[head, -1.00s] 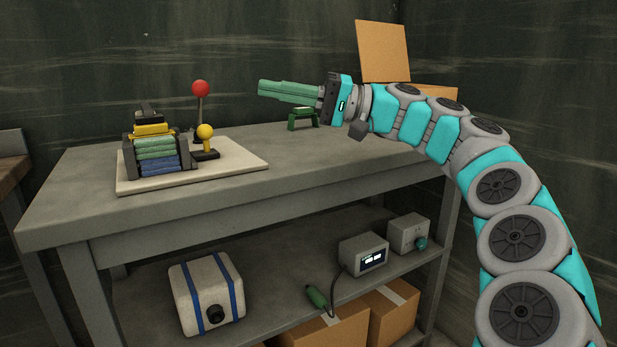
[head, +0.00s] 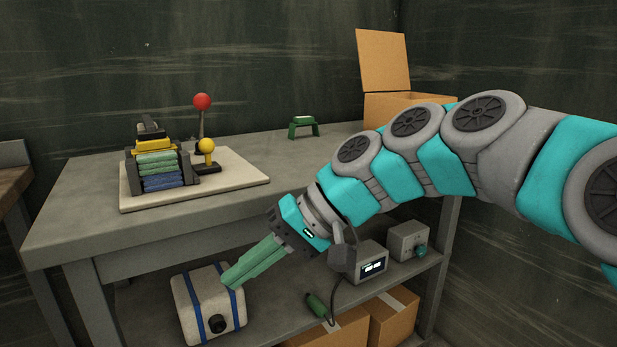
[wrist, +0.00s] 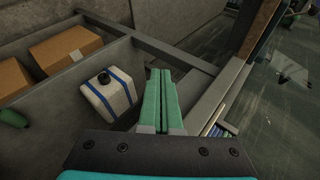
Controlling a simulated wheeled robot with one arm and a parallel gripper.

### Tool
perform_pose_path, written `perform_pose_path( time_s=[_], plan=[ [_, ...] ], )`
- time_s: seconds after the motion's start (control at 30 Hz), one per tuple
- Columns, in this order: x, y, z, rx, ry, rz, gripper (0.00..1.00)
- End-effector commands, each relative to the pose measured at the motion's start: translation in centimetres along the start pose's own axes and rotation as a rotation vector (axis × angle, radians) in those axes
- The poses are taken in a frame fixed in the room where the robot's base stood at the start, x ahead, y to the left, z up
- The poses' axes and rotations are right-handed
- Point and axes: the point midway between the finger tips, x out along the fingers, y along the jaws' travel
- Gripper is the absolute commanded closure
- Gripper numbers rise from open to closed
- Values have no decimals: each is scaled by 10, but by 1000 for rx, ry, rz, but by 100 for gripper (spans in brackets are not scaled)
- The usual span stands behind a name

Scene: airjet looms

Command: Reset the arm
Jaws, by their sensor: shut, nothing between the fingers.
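My gripper (head: 232,280) is in the head view, in front of the table's front edge, pointing down and to the left. Its green fingers are shut together with nothing between them. In the head view the fingertips overlap the right part of the white container with blue straps (head: 200,312) on the lower shelf; I cannot tell the gap. In the wrist view my gripper (wrist: 162,75) shows its closed fingers just right of the white container (wrist: 108,95). My teal and grey arm reaches in from the right, across the table's right front.
The grey table (head: 90,205) bears a pale board (head: 235,172) with a red-knobbed lever (head: 202,103), a yellow-knobbed lever (head: 207,147) and a stack of coloured packs (head: 158,170). A green stand (head: 303,122) and open carton (head: 385,62) are behind. A display box (head: 370,263) is on the shelf.

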Motion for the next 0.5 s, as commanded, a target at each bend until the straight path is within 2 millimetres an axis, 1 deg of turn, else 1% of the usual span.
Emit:
perform_pose_path(
  time_s=[0.03,0.07,0.13,0.17,0.2,0.27,0.3,0.37,0.4,0.5],
  plan=[
    [5,21,21,20,-14,86,100],
    [8,35,34,33,-23,137,100],
    [12,71,62,66,-40,259,100],
    [12,87,74,80,-46,310,100],
    [11,108,91,102,-55,380,100],
    [7,140,117,139,-71,481,100],
    [3,160,136,165,-84,543,100],
    [-5,187,163,203,-101,631,100],
    [-10,203,179,226,-112,680,100],
    [-23,233,214,278,-133,781,100]
  ],
)
